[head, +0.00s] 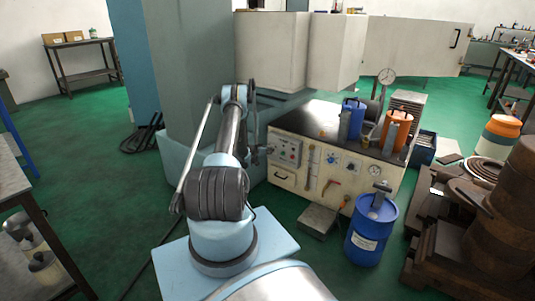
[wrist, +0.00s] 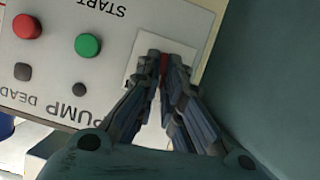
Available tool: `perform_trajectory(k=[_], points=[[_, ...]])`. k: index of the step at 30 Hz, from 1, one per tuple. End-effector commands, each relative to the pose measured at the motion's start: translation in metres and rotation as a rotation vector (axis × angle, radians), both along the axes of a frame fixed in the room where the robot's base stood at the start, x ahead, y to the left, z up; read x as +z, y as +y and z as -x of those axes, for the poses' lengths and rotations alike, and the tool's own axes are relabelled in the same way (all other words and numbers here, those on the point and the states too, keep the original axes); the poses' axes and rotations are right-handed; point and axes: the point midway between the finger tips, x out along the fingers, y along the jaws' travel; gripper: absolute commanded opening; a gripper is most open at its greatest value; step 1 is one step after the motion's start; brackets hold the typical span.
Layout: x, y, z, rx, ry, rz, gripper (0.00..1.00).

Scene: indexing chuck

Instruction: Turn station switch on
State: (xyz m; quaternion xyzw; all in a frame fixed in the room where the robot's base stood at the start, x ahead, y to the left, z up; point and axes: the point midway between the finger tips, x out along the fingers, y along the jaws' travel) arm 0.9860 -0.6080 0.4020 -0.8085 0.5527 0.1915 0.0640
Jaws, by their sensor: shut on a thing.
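The control panel (wrist: 60,60) fills the upper left of the wrist view, tilted and upside down. A small red switch lever (wrist: 163,66) stands on a white plate (wrist: 135,66) at its edge; I take it for the station switch. My gripper (wrist: 166,60) is shut on this lever, with fingers on both sides hiding most of it. In the head view the panel (head: 287,150) is on the cabinet front, and my gripper (head: 264,150) is at its left edge. The switch's position and most of its label cannot be read.
A red button (wrist: 27,27) and a green button (wrist: 88,45) sit close by on the panel. The cream cabinet (head: 285,182) bears blue and orange containers. A blue drum (head: 367,240) stands on the floor before it. A teal machine wall (wrist: 270,80) is close at the right.

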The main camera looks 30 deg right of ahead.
Motion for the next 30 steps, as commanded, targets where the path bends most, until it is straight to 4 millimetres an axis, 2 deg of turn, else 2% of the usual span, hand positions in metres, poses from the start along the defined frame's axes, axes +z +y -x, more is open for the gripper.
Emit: perform_trajectory(k=[15, 30], points=[[-0.0006, -0.0045, 0.0065, -0.002, -0.415, -0.171, 0.00], [-0.0018, -0.0053, 0.0086, -0.003, -0.589, -0.243, 0.00]])
